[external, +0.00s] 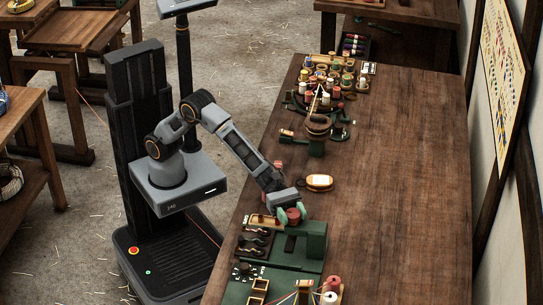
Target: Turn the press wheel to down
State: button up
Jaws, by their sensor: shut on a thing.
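The press (316,240) is a dark green block-like frame at the near end of the long bench. A red round part (293,216), which looks like the press wheel, sits at its upper back side. My gripper (290,213) reaches down over the bench from the left, and its pale green fingers are closed around the red part. The fingers and the gripper body hide some of the wheel. Its turn position and any down mark cannot be made out.
A wooden tray and dark fittings lie left of the press, with a black dial (243,268) on the green base. Spools (333,283) stand at the near edge. The bench's right side is clear.

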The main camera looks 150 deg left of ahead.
aim_at(297, 211)
jog(key=m+g+h+p, duration=0.1)
jog(key=m+h+p, duration=0.1)
jog(key=h, duration=0.2)
jog(key=m+g+h+p, duration=0.2)
jog(key=m+h, duration=0.1)
jog(key=shift+a+r+g+h+p, duration=0.1)
jog(key=shift+r+g+h+p, duration=0.05)
jog(key=shift+g+h+p, duration=0.2)
jog(key=shift+m+g+h+p, duration=1.5)
jog(key=shift+m+g+h, duration=0.85)
jog(key=shift+m+g, duration=0.2)
jog(key=shift+m+g+h, duration=0.3)
jog(key=shift+m+g, duration=0.05)
jog(key=shift+g, duration=0.25)
jog(key=o, duration=0.9)
jog(key=shift+v, duration=3.7)
